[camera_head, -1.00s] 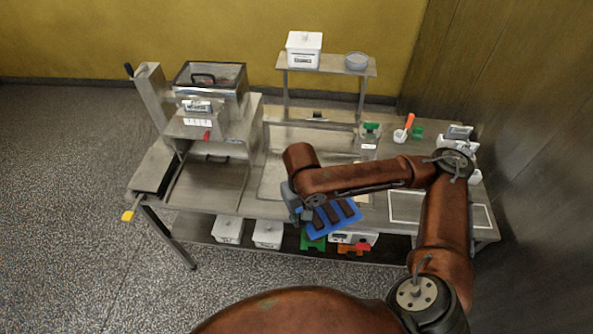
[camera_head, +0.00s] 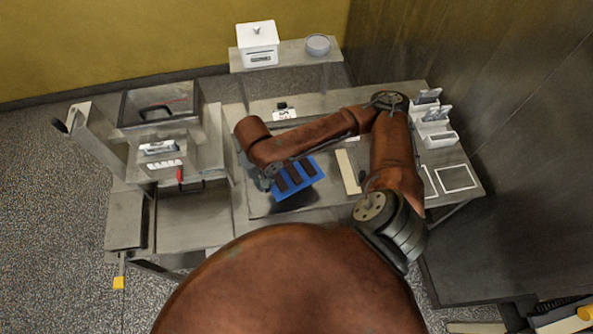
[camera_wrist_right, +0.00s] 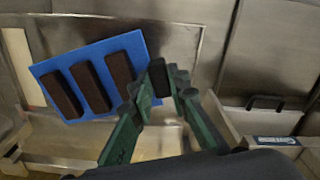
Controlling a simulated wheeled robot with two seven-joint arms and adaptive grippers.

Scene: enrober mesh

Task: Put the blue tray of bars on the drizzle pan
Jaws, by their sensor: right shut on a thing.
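The blue tray (camera_head: 311,168) carries three dark bars (camera_head: 295,174) side by side. My right gripper (camera_head: 268,180) is shut on one edge of the tray, at its left in the head view. In the right wrist view the tray (camera_wrist_right: 94,46) lies beyond the fingers (camera_wrist_right: 163,100), with its bars on top. The tray hangs above the steel drizzle pan (camera_head: 262,207) in the middle of the table, with a dark shadow under it. My right forearm hides part of the pan. My left gripper is not in view.
A steel machine (camera_head: 160,140) with a clear hopper stands at the left. A raised shelf at the back holds a white lidded bin (camera_head: 258,45) and a grey bowl (camera_head: 318,45). A pale strip (camera_head: 348,172) lies right of the tray. White holders (camera_head: 433,125) stand at the right.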

